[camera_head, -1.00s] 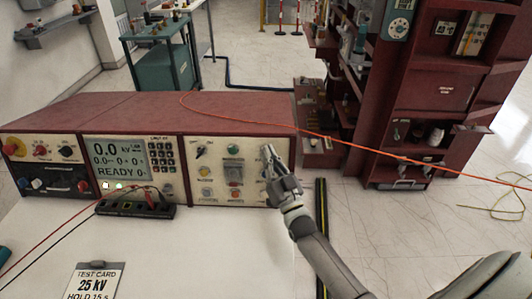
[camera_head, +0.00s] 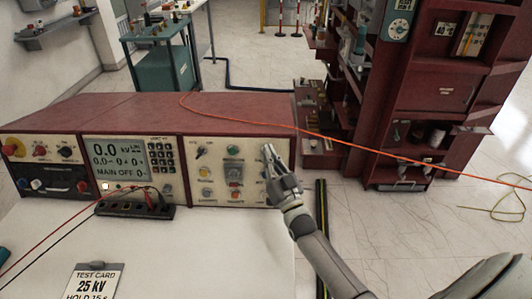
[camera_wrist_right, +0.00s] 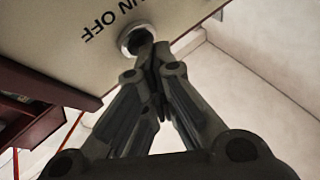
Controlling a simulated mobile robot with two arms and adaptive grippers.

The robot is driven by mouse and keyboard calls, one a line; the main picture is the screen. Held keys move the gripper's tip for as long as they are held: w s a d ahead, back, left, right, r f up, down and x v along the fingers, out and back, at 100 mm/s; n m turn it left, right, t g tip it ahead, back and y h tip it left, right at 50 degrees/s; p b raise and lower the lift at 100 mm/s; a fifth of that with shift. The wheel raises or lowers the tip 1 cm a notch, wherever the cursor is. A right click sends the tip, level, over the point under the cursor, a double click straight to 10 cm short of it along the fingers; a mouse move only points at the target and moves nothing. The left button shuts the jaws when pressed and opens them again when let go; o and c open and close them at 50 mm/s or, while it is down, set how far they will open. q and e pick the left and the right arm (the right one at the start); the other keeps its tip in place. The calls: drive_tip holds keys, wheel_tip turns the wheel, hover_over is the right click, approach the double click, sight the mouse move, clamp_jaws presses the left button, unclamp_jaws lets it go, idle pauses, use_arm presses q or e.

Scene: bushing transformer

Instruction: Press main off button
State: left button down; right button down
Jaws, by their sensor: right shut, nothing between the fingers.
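The control panel (camera_head: 215,190) is the cream right section of a red-topped test bench. In the right wrist view, the main off button (camera_wrist_right: 132,38) is a round metal-rimmed button beside lettering ending "N OFF". My right gripper (camera_head: 268,152) is shut and empty at the panel's right edge. In the wrist view its fingertips (camera_wrist_right: 154,50) are at the button and partly cover it; I cannot tell whether they touch. In the head view the gripper hides the button. The display (camera_head: 119,160) reads 0.0 kV and "MAIN OFF". My left gripper is not in view.
A black terminal strip (camera_head: 135,208) with red and black leads sits before the panel. A test card (camera_head: 95,282) reads 25 kV. An orange cable (camera_head: 350,144) crosses from the bench top to the right. A red shelf cabinet (camera_head: 420,110) stands right; the white tabletop is mostly bare.

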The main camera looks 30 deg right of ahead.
drive_tip(key=shift+s+a+r+p, duration=0.2)
drive_tip(key=shift+s+a+p, duration=0.25)
drive_tip(key=shift+s, duration=0.25)
drive_tip(key=s+p, duration=0.1)
drive_tip(key=s+a+p, duration=0.1)
drive_tip(key=s+a+r+p, duration=0.1)
drive_tip(key=s, duration=0.1)
drive_tip(key=shift+s+a, duration=0.1)
drive_tip(key=shift+a, duration=0.05)
idle(1.5)
